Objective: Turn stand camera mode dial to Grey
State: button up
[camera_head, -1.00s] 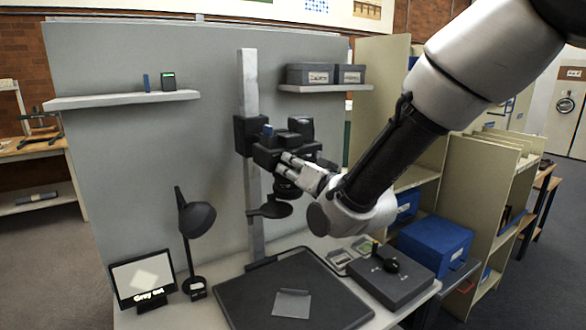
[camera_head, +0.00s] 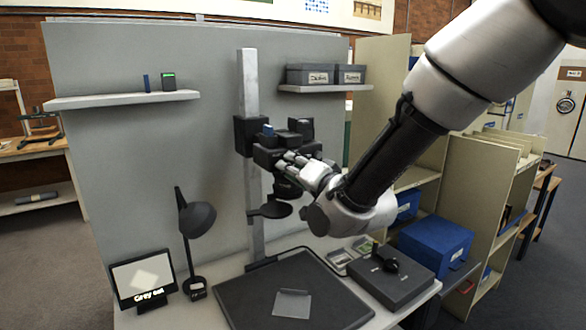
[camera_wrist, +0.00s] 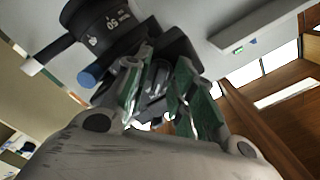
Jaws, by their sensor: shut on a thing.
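The stand camera (camera_head: 272,155) is a black body mounted on a grey upright column (camera_head: 250,85) above a dark copy board (camera_head: 290,290). My gripper (camera_head: 288,160) is at the front right of the camera body, with its fingers shut on a small part there. In the wrist view my gripper (camera_wrist: 160,100) has its green-padded fingers around a dark part of the camera (camera_wrist: 110,30), close under the lens barrel with white markings. The mode dial itself is mostly hidden by the fingers.
A black desk lamp (camera_head: 197,218) stands left of the copy board. A dark grey box (camera_head: 392,283) with a black device on top is at the right, and a blue box (camera_head: 436,243) is behind it. Shelves (camera_head: 122,98) hang on the grey panel.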

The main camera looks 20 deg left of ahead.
jog(key=o, duration=0.7)
jog(key=v, duration=1.2)
